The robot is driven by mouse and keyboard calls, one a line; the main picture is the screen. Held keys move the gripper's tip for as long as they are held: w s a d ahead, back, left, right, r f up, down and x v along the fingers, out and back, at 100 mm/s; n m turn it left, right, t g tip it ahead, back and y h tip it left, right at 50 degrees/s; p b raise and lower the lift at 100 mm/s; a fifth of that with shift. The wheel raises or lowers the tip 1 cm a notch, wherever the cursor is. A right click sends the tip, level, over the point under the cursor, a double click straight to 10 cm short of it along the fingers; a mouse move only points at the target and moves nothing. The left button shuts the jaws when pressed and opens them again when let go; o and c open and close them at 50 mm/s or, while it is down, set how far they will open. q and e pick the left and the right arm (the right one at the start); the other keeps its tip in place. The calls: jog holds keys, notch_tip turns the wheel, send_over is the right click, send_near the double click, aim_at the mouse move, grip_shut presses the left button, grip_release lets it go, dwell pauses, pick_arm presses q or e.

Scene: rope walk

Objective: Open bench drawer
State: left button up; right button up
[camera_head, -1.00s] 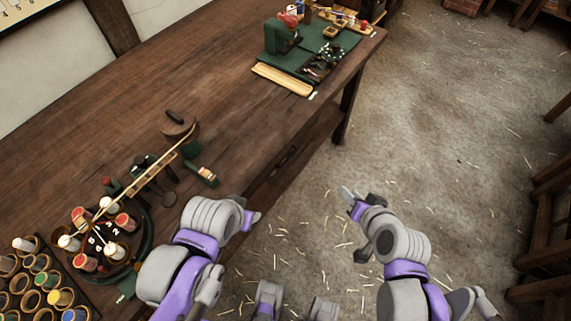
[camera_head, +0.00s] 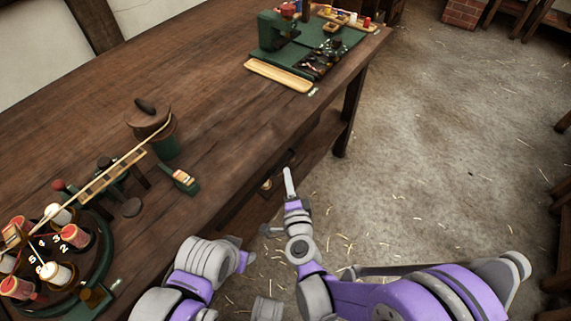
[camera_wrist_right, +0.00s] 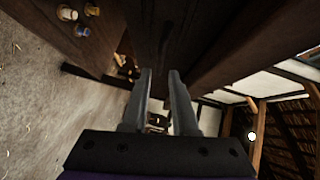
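The wooden bench (camera_head: 215,75) runs diagonally across the head view. Below its front edge is a dark front (camera_head: 245,212) with a small pale knob (camera_head: 266,185); it looks like the drawer, and I see no clear gap at it. My right gripper (camera_head: 288,172) is just right of the knob and apart from it. In the right wrist view its two fingers (camera_wrist_right: 160,78) stand apart with nothing between them, pointing along dark wood. My left gripper (camera_head: 246,259) is low beside the bench front; its fingers are too unclear to read.
On the bench top are a round stand with spools (camera_head: 55,270), a lidded pot (camera_head: 150,125), a small green block (camera_head: 180,178) and a green mat (camera_head: 335,55) with tools. The floor (camera_head: 430,150) to the right is open, with scattered straw.

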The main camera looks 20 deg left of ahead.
aim_at(285, 163)
jog(key=x, duration=0.6)
jog(key=shift+w+a, duration=0.1)
jog(key=shift+w, duration=0.1)
jog(key=shift+c, duration=0.2)
grip_shut()
dwell(1.0)
